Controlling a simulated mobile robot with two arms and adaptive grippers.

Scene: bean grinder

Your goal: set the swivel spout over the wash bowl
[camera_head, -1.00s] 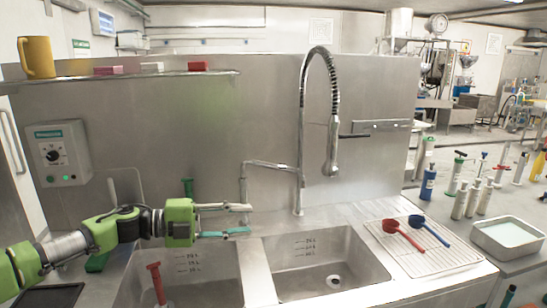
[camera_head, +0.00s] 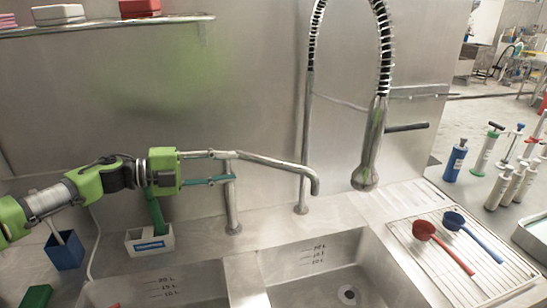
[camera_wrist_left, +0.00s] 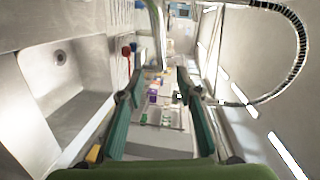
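The swivel spout (camera_head: 272,161) is a thin steel pipe on a short post behind the sinks. It points right, and its bent tip lies in front of the spring tap's post in the head view. My left gripper (camera_head: 232,167) is open at the spout's post, its fingers apart near the elbow. In the left wrist view the spout's pipe (camera_wrist_left: 157,35) shows beyond and between the open fingers (camera_wrist_left: 160,92). Contact cannot be told. Two sink bowls, left (camera_head: 165,296) and right (camera_head: 318,258), show in front; which one is the wash bowl is unclear. My right gripper is not in view.
A spring-hose tap (camera_head: 384,60) hangs its spray head right of the spout tip. A drain rack (camera_head: 425,258) holds a red scoop (camera_head: 424,230) and a blue scoop (camera_head: 455,220).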

